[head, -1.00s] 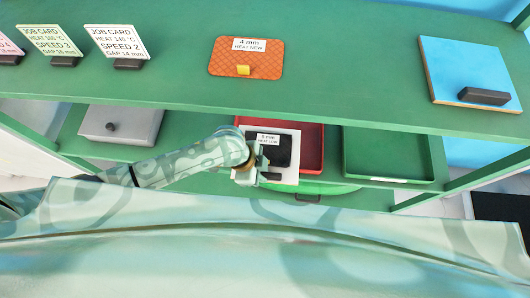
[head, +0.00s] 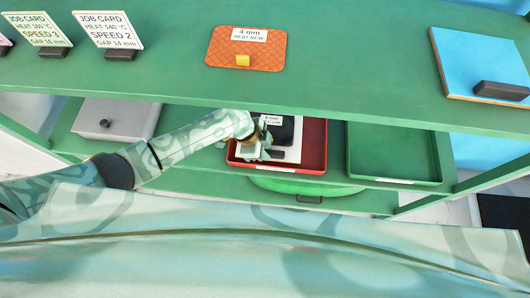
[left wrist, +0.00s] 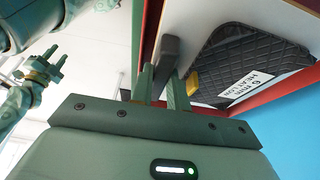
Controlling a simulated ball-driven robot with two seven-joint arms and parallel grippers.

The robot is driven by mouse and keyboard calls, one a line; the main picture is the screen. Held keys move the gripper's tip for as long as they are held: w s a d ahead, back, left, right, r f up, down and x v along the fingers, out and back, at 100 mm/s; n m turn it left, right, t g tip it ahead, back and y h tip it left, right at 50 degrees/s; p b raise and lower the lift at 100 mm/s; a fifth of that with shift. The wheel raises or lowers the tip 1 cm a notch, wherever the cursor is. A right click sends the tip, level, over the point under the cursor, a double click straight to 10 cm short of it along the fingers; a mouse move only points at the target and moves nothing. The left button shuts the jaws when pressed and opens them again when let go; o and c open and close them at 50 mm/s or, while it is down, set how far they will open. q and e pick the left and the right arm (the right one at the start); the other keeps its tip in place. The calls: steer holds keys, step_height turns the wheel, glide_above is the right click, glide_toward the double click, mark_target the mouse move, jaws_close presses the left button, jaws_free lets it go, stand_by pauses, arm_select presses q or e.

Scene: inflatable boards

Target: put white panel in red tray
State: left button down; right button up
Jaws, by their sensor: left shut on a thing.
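The white panel (head: 293,155) carries a black quilted pad with a white label. It appears within the outline of the red tray (head: 320,150), in its left part; I cannot tell whether it touches the tray floor. My left gripper (head: 262,150) is shut on the panel's dark handle, near its left front. The left wrist view shows the gripper fingers (left wrist: 165,85) on this handle, the white panel (left wrist: 293,30) and a red tray wall (left wrist: 285,103). My right gripper (left wrist: 52,64) shows at the left of that view, empty, its fingers apart.
A green tray (head: 395,180) stands right of the red one, empty. A grey box (head: 115,118) is at the left. The upper green shelf (head: 180,70) overhangs the trays and bears job cards, an orange quilted pad (head: 240,50) and a blue panel (head: 480,60).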

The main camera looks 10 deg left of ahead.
arm_select(q)
step_height(320, 180, down, 3)
steer(key=shift+f+b, duration=0.15)
steer(key=shift+b, duration=0.6)
steer(key=shift+w+f, duration=0.1)
steer(key=shift+w, duration=0.1)
steer(key=c, duration=1.7)
jaws_free()
steer(key=shift+o, duration=0.3)
